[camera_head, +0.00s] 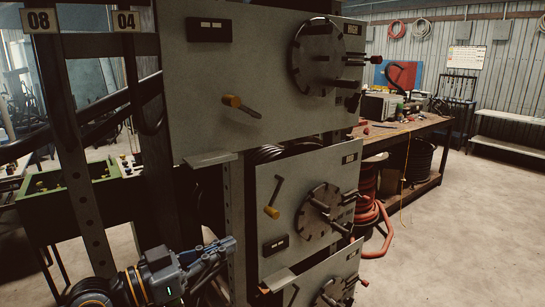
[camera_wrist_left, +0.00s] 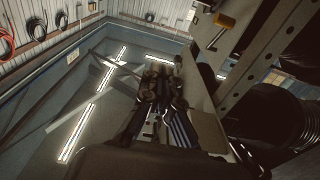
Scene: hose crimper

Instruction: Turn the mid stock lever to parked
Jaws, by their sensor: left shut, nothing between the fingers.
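The middle panel (camera_head: 262,190) carries a lever (camera_head: 276,193) with an orange-yellow knob at its lower end, hanging down and slightly left from its pivot. A round dial with dark handles sits to its right. My left gripper (camera_head: 231,243) is left of and below this lever, apart from it, beside the panel's left edge. Its fingers are shut and empty. In the left wrist view the gripper (camera_wrist_left: 160,65) points ahead, and a yellow-knobbed lever (camera_wrist_left: 223,21) shows at upper right; I cannot tell which panel it belongs to. My right gripper is not in view.
The upper panel (camera_head: 245,65) has its own yellow-knobbed lever (camera_head: 240,106) and a small ledge (camera_head: 209,159) under it. A lower panel (camera_head: 295,284) sits below. A dark perforated upright (camera_head: 84,190) stands left of my gripper. A workbench (camera_head: 400,130) stands behind right.

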